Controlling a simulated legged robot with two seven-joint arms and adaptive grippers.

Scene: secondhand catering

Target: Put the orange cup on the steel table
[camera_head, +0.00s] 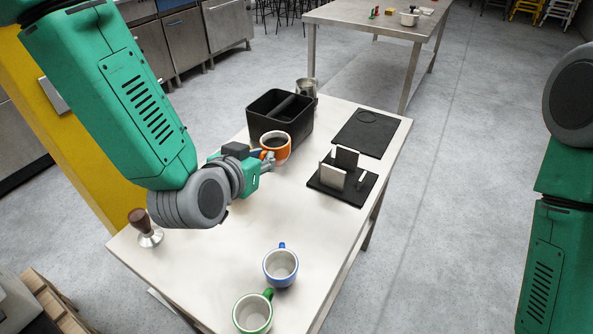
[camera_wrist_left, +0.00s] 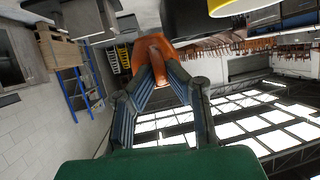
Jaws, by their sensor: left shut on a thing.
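Another steel table (camera_head: 350,17) stands at the back. My right gripper is not in view.
Near the cup are the black bin (camera_head: 262,125), a metal jug (camera_head: 305,87), a black mat (camera_head: 377,143) and a black holder (camera_head: 335,193). A tamper (camera_head: 146,236), blue cup (camera_head: 281,276) and green cup (camera_head: 243,325) stand nearer. The middle of the near table is clear.

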